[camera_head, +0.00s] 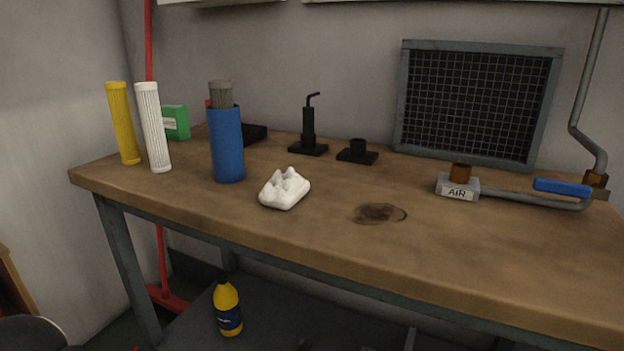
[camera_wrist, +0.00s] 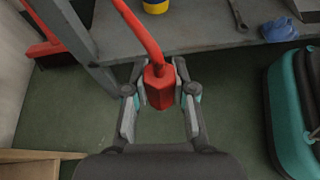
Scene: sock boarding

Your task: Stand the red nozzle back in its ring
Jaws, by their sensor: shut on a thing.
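In the wrist view my gripper (camera_wrist: 160,98) is shut on the red nozzle (camera_wrist: 159,87). The nozzle has a faceted body between the fingers and a curved tube reaching up and left, out of the frame. My gripper and the red nozzle are not seen in the head view. On the bench, an empty black ring on a square base (camera_head: 358,150) stands right of a black nozzle (camera_head: 308,128) that is upright in a similar base.
The wooden bench (camera_head: 330,232) holds a blue cylinder (camera_head: 228,145), yellow (camera_head: 123,122) and white (camera_head: 153,127) tubes, a white lump (camera_head: 285,188) and an AIR valve (camera_head: 458,188). The front right top is clear. A teal case (camera_wrist: 288,105) stands on the floor.

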